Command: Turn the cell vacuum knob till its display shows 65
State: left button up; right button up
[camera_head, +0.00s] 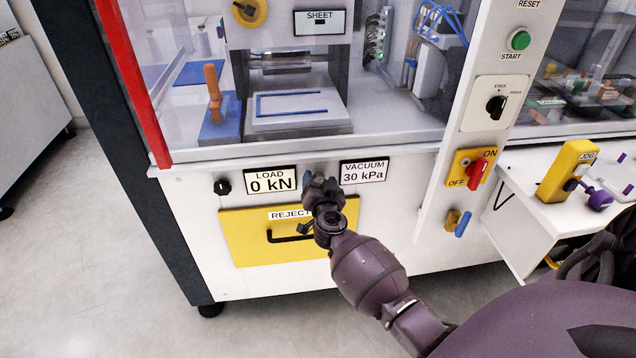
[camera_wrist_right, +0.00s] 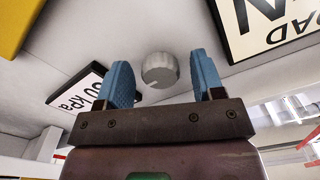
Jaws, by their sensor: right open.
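The vacuum display (camera_head: 364,172) reads 30 kPa on the white front panel. It also shows upside down and partly cut off by a finger in the wrist view (camera_wrist_right: 75,98). A round pale grey knob (camera_wrist_right: 160,70) stands out from the panel between the two displays. My right gripper (camera_head: 321,180) is in front of the knob and hides most or all of it in the head view. In the wrist view its two blue fingers are spread, with the knob between and beyond them and a gap on each side. My left gripper is not in view.
A load display (camera_head: 270,180) reads 0 kN, with a small black knob (camera_head: 222,187) to its left. A yellow reject drawer (camera_head: 245,245) with a black handle is below my gripper. A red on/off switch (camera_head: 477,173) and a shelf (camera_head: 545,212) are at the right.

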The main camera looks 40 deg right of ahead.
jog(key=c, duration=0.9)
jog(key=shift+r+m, duration=0.1)
jog(key=shift+m, duration=0.2)
